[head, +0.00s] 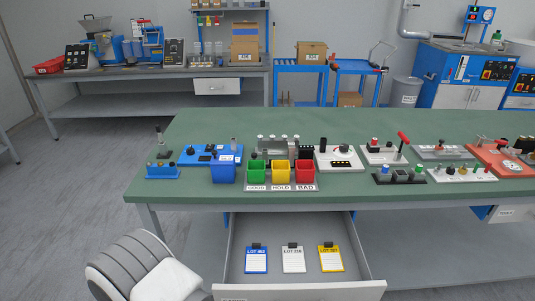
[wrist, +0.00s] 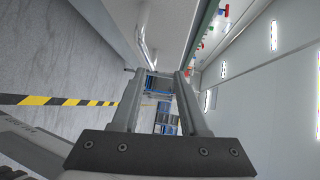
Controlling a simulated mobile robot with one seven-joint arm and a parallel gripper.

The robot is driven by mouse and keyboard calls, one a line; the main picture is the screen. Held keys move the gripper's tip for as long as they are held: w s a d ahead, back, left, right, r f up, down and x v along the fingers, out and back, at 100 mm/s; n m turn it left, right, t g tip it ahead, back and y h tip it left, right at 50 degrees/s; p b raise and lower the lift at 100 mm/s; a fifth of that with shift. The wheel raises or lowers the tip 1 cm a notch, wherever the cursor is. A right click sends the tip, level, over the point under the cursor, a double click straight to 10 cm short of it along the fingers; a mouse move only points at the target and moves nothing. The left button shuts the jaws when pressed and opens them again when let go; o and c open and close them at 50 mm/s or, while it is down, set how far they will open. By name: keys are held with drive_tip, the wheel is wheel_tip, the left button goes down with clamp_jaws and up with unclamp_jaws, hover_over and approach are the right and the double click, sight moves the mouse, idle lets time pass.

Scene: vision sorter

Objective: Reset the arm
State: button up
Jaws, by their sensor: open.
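My gripper (wrist: 156,78) shows in the wrist view with its two fingers apart and nothing between them. Past the fingers the wrist view shows the room tilted on its side, with the floor at left and a pale wall at right. In the head view a white and grey part of my own arm (head: 150,268) shows at the lower left, in front of the green table (head: 260,125). My gripper itself does not show in the head view.
A drawer (head: 300,288) stands open below the table's front edge, holding blue, white and yellow lot cards. Green, yellow and red bins (head: 306,172) stand near the front edge, with a blue bin (head: 224,172) beside them. Several fixtures fill the table's right side. Its back left is clear.

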drive_tip(key=s+d+r+n+g+y+p, duration=0.1)
drive_tip(key=d+r+n+y+p, duration=0.2)
drive_tip(key=r+n, duration=0.6)
drive_tip(key=s+d+r+n+g+y+p, duration=0.1)
drive_tip(key=r+n+y+p, duration=0.4)
drive_tip(key=r, duration=1.8)
drive_tip(key=s+d+r+n+g+y+p, duration=0.1)
drive_tip(key=d+r+n+y+p, duration=0.3)
drive_tip(key=r+n, duration=1)
wheel_tip(320, 180, up, 3)
drive_tip(key=shift+s+d+f+g+y+p, duration=0.1)
drive_tip(key=shift+s+d+g+y+p, duration=0.2)
drive_tip(key=shift+d+g+p, duration=0.7)
drive_tip(key=shift+w+a, duration=0.1)
drive_tip(key=shift+a, duration=0.15)
